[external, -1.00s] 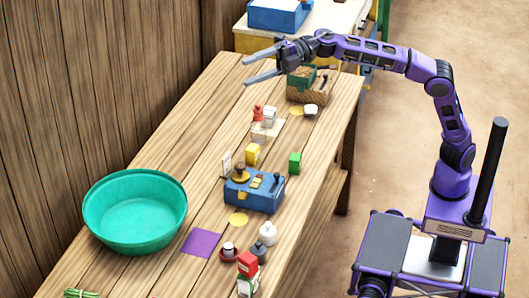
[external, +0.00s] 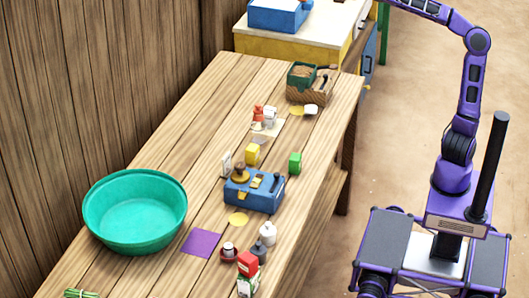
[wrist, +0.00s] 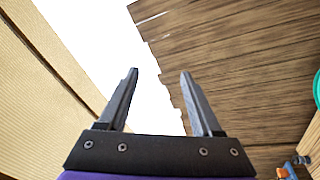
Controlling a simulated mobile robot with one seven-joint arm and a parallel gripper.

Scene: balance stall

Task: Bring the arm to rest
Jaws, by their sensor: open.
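My purple arm (external: 470,90) rises from its base at the right in the external view and runs out of the top edge, so my gripper is out of that view. In the wrist view my gripper (wrist: 158,85) shows two dark fingers standing apart with nothing between them. Beyond the fingers are a pale blank area, a plank wall at the right and light wood at the left. No object touches the fingers.
The floor between table and base is clear.

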